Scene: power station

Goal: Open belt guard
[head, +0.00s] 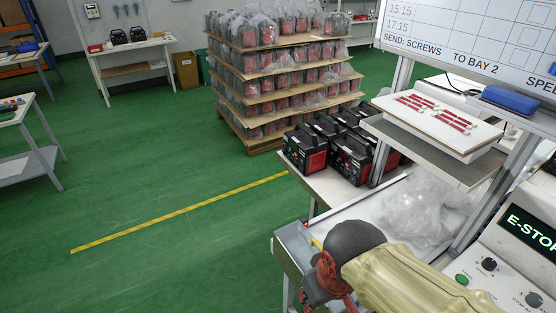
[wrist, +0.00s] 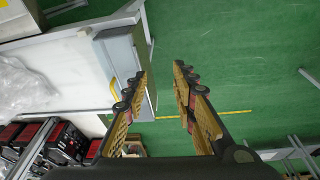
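A grey box-like cover at the end of the white belt table, which looks like the belt guard (wrist: 124,60), is left of my gripper in the wrist view. A yellow handle (wrist: 114,88) stands on its left side. In the head view the grey guard (head: 292,240) is at the table's near left end, partly hidden by my arm. The guard looks closed, though its lid is hard to make out. My gripper (wrist: 162,70) is open and empty, its fingers apart over green floor, with the left fingertip near the guard's edge. In the head view my gripper (head: 322,284) is partly cut off.
Clear plastic bags (head: 420,210) lie on the belt table. Black-and-red packs (head: 306,152) stand behind it. An E-stop panel (head: 510,255) is at the right.

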